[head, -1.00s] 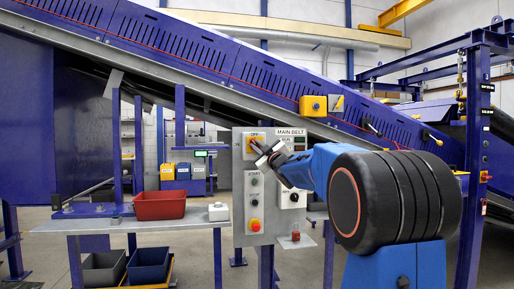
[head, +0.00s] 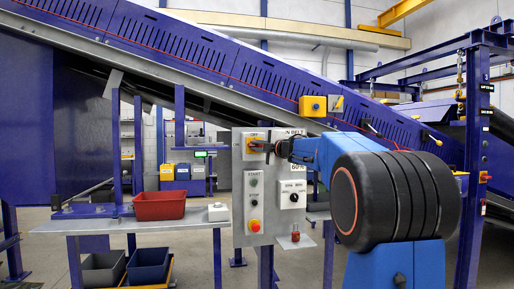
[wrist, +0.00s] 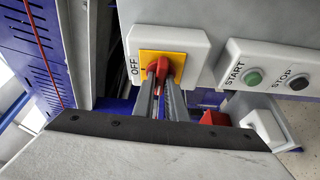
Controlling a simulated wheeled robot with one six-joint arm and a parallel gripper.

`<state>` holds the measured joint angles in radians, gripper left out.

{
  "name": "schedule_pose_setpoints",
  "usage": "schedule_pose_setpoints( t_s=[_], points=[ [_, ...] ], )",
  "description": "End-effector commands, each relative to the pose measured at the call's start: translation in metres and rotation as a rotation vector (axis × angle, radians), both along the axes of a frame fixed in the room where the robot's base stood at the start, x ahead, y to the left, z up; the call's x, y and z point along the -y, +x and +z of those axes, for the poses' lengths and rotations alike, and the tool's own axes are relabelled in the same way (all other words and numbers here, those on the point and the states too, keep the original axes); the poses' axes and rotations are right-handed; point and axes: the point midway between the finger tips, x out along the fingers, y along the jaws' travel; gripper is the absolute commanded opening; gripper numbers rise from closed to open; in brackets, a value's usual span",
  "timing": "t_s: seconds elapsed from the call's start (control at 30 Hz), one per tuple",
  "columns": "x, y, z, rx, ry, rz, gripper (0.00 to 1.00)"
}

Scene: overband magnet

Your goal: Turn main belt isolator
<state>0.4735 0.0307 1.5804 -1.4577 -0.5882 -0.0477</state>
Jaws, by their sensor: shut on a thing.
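The main belt isolator is a red handle (wrist: 162,68) on a yellow plate (wrist: 178,62) at the upper left of the grey control panel (head: 240,215). The word OFF is beside the plate in the wrist view. In the head view the yellow plate (head: 250,146) shows just left of my gripper (head: 266,147). In the wrist view my gripper (wrist: 163,82) is shut on the red handle, with a finger on each side. The fingers hide part of the handle, so its exact angle is hard to tell.
The panel carries a START button (wrist: 253,76), a STOP button (wrist: 299,83), a red emergency button (head: 254,225) and a white dial box (head: 292,195). A red tray (head: 158,206) stands on the bench at left. A small red padlock-like item (head: 295,236) sits lower right.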

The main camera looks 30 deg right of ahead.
Motion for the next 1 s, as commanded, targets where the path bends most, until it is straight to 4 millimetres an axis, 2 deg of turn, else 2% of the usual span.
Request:
schedule_pose_setpoints(
  t_s=[0.23, 0.7, 0.73, 0.8, 1.0],
  points=[
    [-0.0005, 0.0003, -0.0013, -0.019, -0.061, 0.001, 0.0],
    [-0.001, 0.0003, -0.0019, -0.024, -0.072, 0.003, 0.0],
    [-0.001, 0.0003, -0.0019, -0.024, -0.072, 0.003, 0.16],
    [-0.001, 0.0003, -0.0017, -0.023, -0.072, 0.002, 0.3],
    [-0.0006, 0.0002, -0.001, -0.022, -0.072, 0.002, 0.3]
  ],
)
